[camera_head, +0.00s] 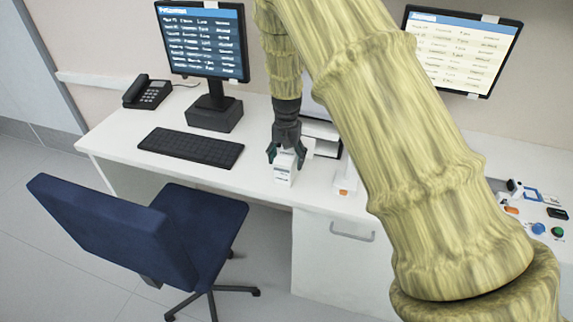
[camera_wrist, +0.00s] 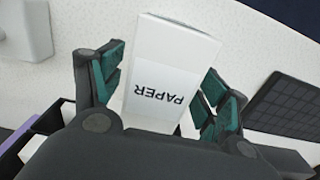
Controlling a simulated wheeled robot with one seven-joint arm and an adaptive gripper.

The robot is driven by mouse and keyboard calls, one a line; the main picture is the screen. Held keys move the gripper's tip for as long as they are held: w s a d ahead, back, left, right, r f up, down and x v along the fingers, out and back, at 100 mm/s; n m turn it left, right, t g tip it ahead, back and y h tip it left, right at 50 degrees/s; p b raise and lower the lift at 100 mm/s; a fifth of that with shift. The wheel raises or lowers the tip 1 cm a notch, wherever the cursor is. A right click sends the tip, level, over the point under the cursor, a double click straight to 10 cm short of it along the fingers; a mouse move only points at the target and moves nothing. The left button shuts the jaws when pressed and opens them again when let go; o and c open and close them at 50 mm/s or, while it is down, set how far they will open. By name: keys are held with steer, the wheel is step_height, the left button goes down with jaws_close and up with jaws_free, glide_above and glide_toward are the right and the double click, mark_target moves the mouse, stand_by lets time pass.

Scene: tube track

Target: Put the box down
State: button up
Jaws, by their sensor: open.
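The box (camera_head: 285,169) is small and white and sits on the white desk near its front edge, below my gripper. In the wrist view the box (camera_wrist: 165,75) shows a label reading "PAPER" and lies between the two fingers. My gripper (camera_head: 287,155) points down over the box. In the wrist view my gripper (camera_wrist: 160,90) is open, with one green-padded finger on each side of the box. A gap shows between the box and the fingers on both sides. The lower part of the box is hidden by the gripper's palm in the wrist view.
A keyboard (camera_head: 191,147) and a monitor (camera_head: 203,45) stand left of the box, with a phone (camera_head: 147,93) farther left. A white dispenser-like object (camera_head: 345,181) stands to the right. A blue chair (camera_head: 150,235) is in front of the desk (camera_head: 255,180).

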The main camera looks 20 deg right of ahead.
step_height(320, 180, up, 10)
steer(key=b, duration=0.3)
steer(key=shift+f, duration=0.1)
stand_by(0.3)
